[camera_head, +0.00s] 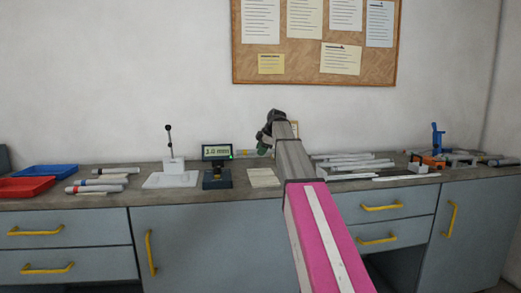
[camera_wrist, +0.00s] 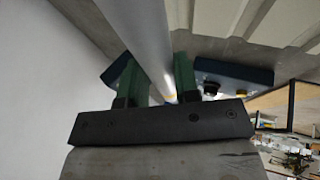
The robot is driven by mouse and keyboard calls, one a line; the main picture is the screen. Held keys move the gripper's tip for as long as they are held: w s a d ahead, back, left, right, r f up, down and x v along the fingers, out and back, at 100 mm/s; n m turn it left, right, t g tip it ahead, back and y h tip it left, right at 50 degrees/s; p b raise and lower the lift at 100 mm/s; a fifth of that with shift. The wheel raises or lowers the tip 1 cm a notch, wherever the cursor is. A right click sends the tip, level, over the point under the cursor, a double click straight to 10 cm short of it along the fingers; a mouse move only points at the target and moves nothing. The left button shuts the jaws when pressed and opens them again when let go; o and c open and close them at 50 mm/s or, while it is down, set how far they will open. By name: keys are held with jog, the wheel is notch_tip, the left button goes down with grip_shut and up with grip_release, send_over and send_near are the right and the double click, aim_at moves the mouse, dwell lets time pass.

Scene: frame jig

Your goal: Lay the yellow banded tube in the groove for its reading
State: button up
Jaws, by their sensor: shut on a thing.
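My gripper (camera_wrist: 157,80) is shut on a pale grey tube (camera_wrist: 142,32), held between its green fingers in the wrist view. A small yellow-orange band (camera_wrist: 169,97) shows on the tube close to the fingers. In the head view my gripper (camera_head: 263,148) is over the bench, right of the gauge, and partly hidden by my arm. The gauge (camera_head: 217,153) has a lit green display; it seems to end in ".0 mm", but its first digit is unclear. A cream grooved board (camera_wrist: 225,18) lies beyond the tube; it appears as a pale slab (camera_head: 263,178) right of the gauge.
Several banded tubes (camera_head: 98,185) lie at left beside blue (camera_head: 50,171) and red (camera_head: 25,187) trays. A white stand (camera_head: 172,168) with an upright rod is left of the gauge. Long grey bars (camera_head: 350,160) and an orange-and-blue clamp (camera_head: 430,158) are at right.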

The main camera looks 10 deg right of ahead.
jog(key=shift+f, duration=3.65)
jog(key=shift+s+f, duration=0.15)
jog(key=shift+f, duration=0.3)
jog(key=o, duration=0.9)
jog(key=shift+s+f, duration=0.1)
jog(key=shift+s, duration=0.05)
jog(key=shift+c, duration=0.2)
jog(key=shift+d, duration=0.1)
jog(key=shift+o, duration=0.9)
jog(key=v, duration=1.1)
jog(key=shift+w+r, duration=0.2)
jog(key=shift+r, duration=0.2)
